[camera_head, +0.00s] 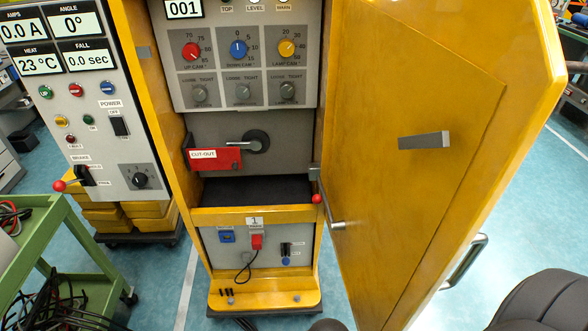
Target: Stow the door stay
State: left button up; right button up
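The yellow door (430,110) of the cabinet stands open, swung out to the right with its inner face toward me. A thin metal rod with a red ball knob (317,199), which looks like the door stay, runs at the cabinet's right edge down to a short metal piece on the door's lower inner face. I cannot tell how its ends are fastened. A grey metal bar (425,140) sticks out of the door's inner face. Neither gripper is in view.
The cabinet holds a knob panel (240,60), a red CUT-OUT lever (215,159), a dark shelf and a lower socket panel (262,250). A control console (85,110) stands left, a green cart (50,250) front left. Dark rounded shapes show at the bottom edge and lower right.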

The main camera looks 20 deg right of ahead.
aim_at(317, 200)
jog(key=i+j+z, duration=0.1)
jog(key=j+z, duration=0.25)
jog(key=i+j+z, duration=0.1)
jog(key=j+z, duration=0.15)
jog(key=z, duration=0.15)
